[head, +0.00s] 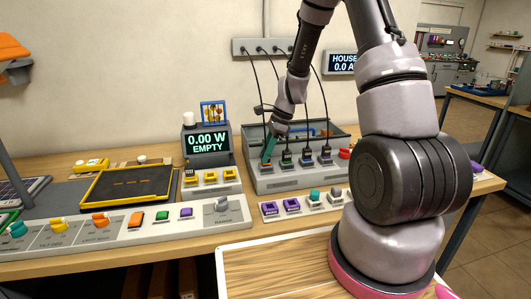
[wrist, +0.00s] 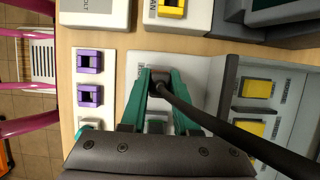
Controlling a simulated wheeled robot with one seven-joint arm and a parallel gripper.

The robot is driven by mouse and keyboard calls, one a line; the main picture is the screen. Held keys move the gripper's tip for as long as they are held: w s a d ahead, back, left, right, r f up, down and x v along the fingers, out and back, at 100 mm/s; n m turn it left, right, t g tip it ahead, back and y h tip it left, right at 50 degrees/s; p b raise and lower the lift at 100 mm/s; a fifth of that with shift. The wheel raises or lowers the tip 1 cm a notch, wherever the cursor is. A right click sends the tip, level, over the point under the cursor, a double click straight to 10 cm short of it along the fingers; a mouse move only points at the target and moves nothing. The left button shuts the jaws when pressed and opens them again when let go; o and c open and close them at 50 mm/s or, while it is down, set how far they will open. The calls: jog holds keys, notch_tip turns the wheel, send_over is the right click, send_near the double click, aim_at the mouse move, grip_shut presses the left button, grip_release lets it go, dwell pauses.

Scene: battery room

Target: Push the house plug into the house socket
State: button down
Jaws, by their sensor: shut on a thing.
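My gripper (head: 268,149) has its teal fingers shut on a small dark plug at the left end of the grey socket box. In the wrist view the dark plug (wrist: 160,76) sits between the fingertips, with a thick black cable running from it toward the lower right. I take it to be the house plug, though no label on it is readable. The plug is at or just above the front ledge (wrist: 195,75) of the box. The socket beneath is hidden by the plug and fingers, so I cannot tell whether the plug is seated.
Beside my gripper stand several other cabled plugs (head: 306,157) on the same ledge. A meter (head: 208,143) reads 0.00 W EMPTY. A wall display (head: 342,63) reads HOUSE 0.0 A. In front lies a strip with purple sockets (head: 291,204). Yellow sockets (wrist: 257,88) are inside the box.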

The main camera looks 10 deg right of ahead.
jog(key=shift+f, duration=0.1)
jog(key=c, duration=0.9)
grip_release()
jog(key=shift+v, duration=5.45)
